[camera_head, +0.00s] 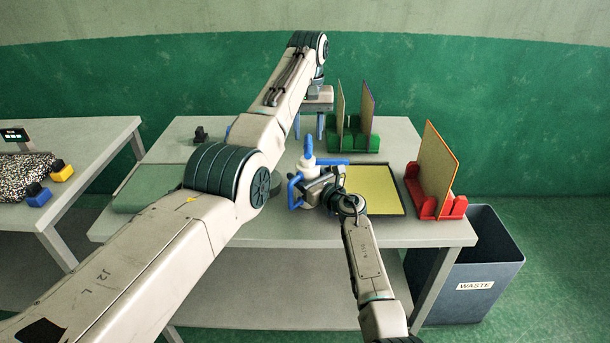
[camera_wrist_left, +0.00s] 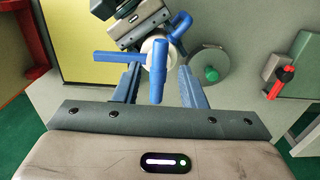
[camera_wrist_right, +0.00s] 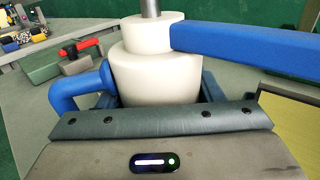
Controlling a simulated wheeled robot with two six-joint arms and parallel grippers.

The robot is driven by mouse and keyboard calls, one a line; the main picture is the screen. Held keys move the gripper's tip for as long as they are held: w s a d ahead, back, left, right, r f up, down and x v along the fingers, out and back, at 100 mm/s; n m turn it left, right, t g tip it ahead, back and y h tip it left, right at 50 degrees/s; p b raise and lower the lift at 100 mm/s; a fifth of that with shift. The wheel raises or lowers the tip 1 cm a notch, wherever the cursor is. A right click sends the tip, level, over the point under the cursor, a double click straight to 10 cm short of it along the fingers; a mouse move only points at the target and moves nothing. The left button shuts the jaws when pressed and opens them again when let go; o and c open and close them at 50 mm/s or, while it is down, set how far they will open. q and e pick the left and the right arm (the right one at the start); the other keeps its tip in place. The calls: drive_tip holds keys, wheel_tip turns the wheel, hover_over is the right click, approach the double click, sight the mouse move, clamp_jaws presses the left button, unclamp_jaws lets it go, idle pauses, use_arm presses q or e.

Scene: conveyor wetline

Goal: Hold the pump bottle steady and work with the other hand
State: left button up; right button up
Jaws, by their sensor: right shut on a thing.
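The white pump bottle (camera_head: 309,172) stands upright near the middle of the table, with a blue pump top, a blue bar pointing right and a blue side handle (camera_wrist_right: 75,90). My right gripper (camera_head: 318,190) is shut on its white body, which fills the right wrist view (camera_wrist_right: 155,75). My left gripper (camera_head: 309,124) is open above the bottle, fingers pointing down. In the left wrist view the blue pump top (camera_wrist_left: 157,70) shows between its two fingers, with clear gaps on both sides. Whether the left fingers reach down beside the top is hard to tell.
A dark-framed yellow panel (camera_head: 372,188) lies right of the bottle. A red rack (camera_head: 438,206) and a green rack (camera_head: 352,140) hold upright boards. A round grey disc with a green knob (camera_wrist_left: 210,73) is beside the bottle. A waste bin (camera_head: 478,290) stands right of the table.

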sight(308, 148)
use_arm(q)
drive_tip(key=shift+f, duration=2.75)
drive_tip(key=shift+c, duration=0.3)
clamp_jaws()
